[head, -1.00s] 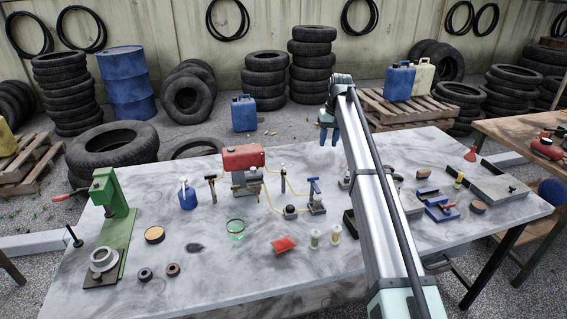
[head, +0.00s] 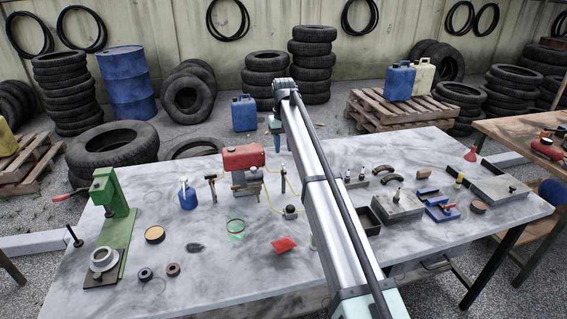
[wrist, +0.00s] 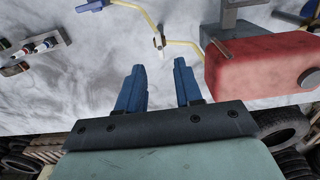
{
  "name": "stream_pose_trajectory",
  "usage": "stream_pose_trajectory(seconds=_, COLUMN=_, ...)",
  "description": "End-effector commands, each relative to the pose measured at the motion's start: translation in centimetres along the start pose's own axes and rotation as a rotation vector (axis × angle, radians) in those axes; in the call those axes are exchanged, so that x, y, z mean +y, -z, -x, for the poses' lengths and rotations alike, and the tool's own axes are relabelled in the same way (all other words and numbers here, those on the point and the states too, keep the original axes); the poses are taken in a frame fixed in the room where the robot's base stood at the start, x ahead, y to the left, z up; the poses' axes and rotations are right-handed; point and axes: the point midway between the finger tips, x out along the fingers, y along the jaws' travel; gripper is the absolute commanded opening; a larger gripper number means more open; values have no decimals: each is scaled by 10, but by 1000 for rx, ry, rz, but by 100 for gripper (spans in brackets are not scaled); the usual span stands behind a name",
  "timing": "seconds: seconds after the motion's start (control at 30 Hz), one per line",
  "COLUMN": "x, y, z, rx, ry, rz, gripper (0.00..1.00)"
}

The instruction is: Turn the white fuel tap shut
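The white fuel tap (wrist: 158,42) shows near the top middle of the wrist view, on a yellow line. In the head view, a small upright with a pale top (head: 283,171), right of the red tank, appears to be this tap. The red tank (head: 243,157) is large at right in the wrist view (wrist: 265,60). My gripper (wrist: 157,78) is open, with two blue fingers apart and nothing between them. In the picture, the tap lies beyond the fingertips, roughly in line with their gap. In the head view, my arm partly hides the gripper near the bench's far edge.
A blue-handled part (wrist: 90,5) shows at the wrist view's upper left, below it a small rack (wrist: 35,48). Near the tank stand a blue bottle (head: 187,197) and a dark T-handled post (head: 212,187). A green hand press (head: 112,205) is at left.

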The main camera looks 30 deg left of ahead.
Motion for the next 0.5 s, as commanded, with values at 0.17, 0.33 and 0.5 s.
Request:
stream_pose_trajectory(seconds=0.17, x=0, y=-1, z=-32, rx=-1, ry=0, rz=0, gripper=35)
stream_pose_trajectory(seconds=0.33, x=0, y=0, z=-56, rx=-1, ry=0, rz=0, gripper=35)
stream_pose_trajectory(seconds=0.5, x=0, y=0, z=-69, rx=1, ry=0, rz=0, gripper=35)
